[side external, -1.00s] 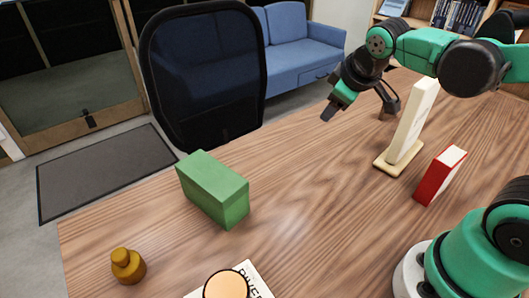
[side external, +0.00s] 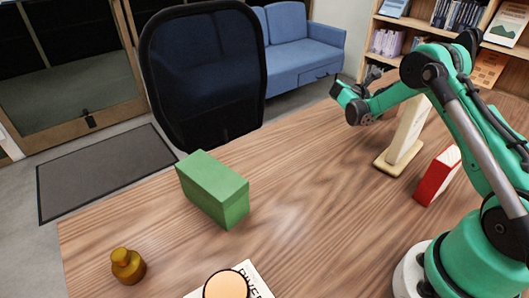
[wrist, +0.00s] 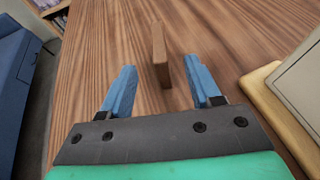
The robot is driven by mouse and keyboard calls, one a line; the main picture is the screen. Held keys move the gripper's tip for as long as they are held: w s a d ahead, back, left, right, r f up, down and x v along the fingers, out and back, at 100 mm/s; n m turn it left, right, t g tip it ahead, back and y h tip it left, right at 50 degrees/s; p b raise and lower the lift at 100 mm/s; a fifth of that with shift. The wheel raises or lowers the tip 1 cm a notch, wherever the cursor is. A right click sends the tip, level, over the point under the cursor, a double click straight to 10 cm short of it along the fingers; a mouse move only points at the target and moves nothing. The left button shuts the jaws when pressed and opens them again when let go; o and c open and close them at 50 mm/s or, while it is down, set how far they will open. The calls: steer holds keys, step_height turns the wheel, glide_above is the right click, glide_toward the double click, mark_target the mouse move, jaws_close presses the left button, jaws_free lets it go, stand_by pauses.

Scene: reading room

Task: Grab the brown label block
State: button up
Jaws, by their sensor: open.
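The brown label block (wrist: 159,50) stands upright on the wood table in the wrist view, its narrow side turned to the camera. My gripper (wrist: 160,72) is open, with its two blue fingers apart and nothing held. The block shows in the gap between the fingertips, seemingly just beyond them. I cannot tell the exact distance. In the side external view the block cannot be made out behind my arm.
A white upright piece (side external: 410,128) on a pale wooden base (side external: 386,167) stands close by; the base also shows at right in the wrist view (wrist: 262,98). A red book (side external: 437,177), green box (side external: 212,190) and ochre knobbed object (side external: 127,266) stand on the table (side external: 310,215). The middle is clear.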

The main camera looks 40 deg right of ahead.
steer(key=x, duration=0.5)
steer(key=shift+d+f, duration=0.15)
steer(key=shift+d, duration=0.15)
jaws_close()
